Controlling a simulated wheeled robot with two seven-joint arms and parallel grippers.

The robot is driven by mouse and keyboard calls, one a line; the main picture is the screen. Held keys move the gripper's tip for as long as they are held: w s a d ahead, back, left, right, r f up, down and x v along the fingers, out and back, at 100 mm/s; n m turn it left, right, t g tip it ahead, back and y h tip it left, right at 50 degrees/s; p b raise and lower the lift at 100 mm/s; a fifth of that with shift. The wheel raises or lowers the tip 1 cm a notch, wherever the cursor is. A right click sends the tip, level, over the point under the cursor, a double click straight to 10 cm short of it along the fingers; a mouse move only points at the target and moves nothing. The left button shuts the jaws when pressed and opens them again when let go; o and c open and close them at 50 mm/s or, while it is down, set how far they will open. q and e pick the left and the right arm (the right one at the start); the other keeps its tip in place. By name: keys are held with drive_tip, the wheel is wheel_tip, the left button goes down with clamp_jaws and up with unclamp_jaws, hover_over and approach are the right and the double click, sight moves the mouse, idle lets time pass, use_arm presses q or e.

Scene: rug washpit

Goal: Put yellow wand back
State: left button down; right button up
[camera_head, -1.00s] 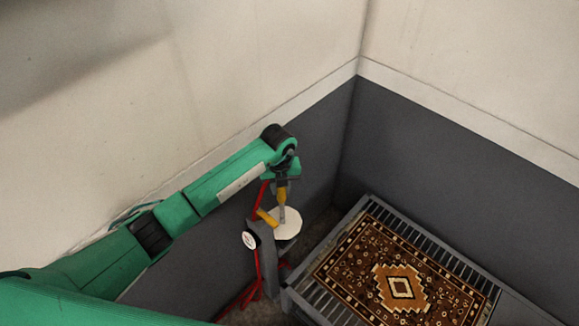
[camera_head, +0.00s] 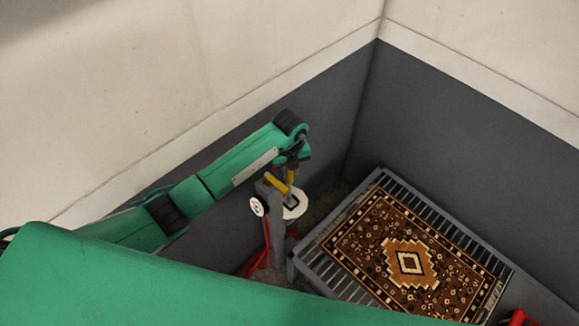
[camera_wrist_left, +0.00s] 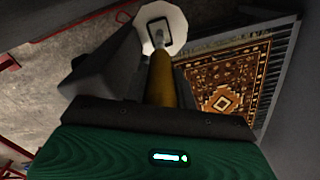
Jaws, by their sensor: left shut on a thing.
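My left gripper (camera_head: 291,170) is shut on the yellow wand (camera_head: 291,178), and the wand points down from it. In the left wrist view the wand (camera_wrist_left: 162,82) runs away from the dark jaws, its grey tip in front of a white disc (camera_wrist_left: 160,20) with a dark square outline. In the head view the disc (camera_head: 299,211) sits beside the top of a grey post (camera_head: 276,230). I cannot tell if the wand touches the disc or post. My right gripper is out of view.
A round white gauge (camera_head: 257,206) faces out from the post. Red hose (camera_head: 257,262) lies around its foot. A patterned rug (camera_head: 375,225) lies on a slatted grey rack (camera_head: 322,284) to the right. Grey-and-white walls close in behind.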

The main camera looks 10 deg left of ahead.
use_arm(q)
drive_tip(key=shift+f, duration=0.55)
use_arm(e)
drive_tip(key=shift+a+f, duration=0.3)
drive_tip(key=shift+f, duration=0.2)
use_arm(q)
drive_tip(key=shift+f+b, duration=0.6)
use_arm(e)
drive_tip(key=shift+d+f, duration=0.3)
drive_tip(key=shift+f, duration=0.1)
use_arm(q)
drive_tip(key=c, duration=1.1)
unclamp_jaws()
drive_tip(key=shift+o, duration=0.2)
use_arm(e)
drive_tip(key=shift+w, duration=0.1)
use_arm(q)
drive_tip(key=shift+r, duration=0.15)
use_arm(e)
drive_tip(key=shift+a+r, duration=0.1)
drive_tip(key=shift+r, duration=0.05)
